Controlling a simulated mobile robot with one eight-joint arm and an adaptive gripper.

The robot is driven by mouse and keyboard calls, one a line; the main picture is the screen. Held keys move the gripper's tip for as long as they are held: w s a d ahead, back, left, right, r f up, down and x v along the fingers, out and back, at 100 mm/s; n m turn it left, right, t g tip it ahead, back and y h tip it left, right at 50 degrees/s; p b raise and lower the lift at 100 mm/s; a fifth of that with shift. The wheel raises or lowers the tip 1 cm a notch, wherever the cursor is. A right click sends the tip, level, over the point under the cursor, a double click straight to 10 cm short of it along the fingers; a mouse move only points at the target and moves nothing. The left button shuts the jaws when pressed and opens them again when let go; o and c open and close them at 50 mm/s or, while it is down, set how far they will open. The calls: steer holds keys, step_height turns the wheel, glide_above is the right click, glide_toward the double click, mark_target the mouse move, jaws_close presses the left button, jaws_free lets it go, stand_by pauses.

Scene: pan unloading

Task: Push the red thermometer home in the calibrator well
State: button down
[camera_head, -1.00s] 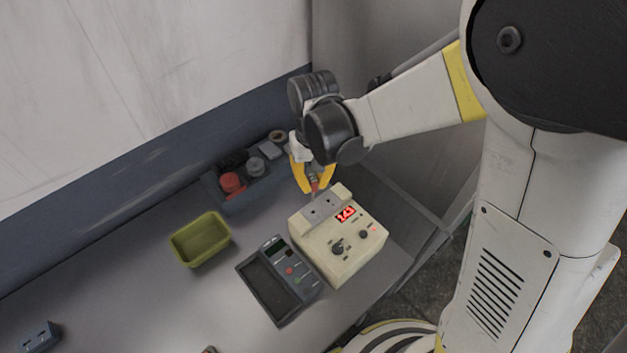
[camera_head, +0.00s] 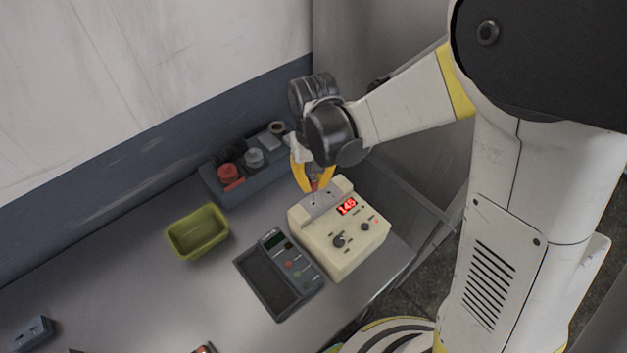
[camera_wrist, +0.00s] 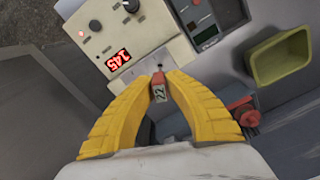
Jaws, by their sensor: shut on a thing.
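My gripper (camera_head: 314,186) is shut on the red thermometer (camera_wrist: 159,82), which has a small display on its head. The fingers are yellow and grip the head from both sides. The cream calibrator (camera_head: 343,243) stands below, with a lit red display and a grey metal well block (camera_head: 330,205) at its back edge. The thermometer's thin stem points down at the block's left part and appears to meet it. How deep the stem sits in a well is not clear. A dark hole shows in the block in the wrist view, just beyond the thermometer.
A yellow-green bin (camera_head: 197,232) stands further left. A grey organizer (camera_head: 233,197) with red and grey items is close behind my gripper.

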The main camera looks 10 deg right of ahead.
mark_target(313, 201)
steer(key=shift+f, duration=0.2)
steer(key=shift+f+b, duration=2.9)
steer(key=shift+f, duration=0.25)
stand_by(1.6)
steer(key=c, duration=1.4)
jaws_free()
steer(key=shift+r, duration=0.15)
step_height(313, 201, up, 12)
steer(key=shift+f, duration=0.1)
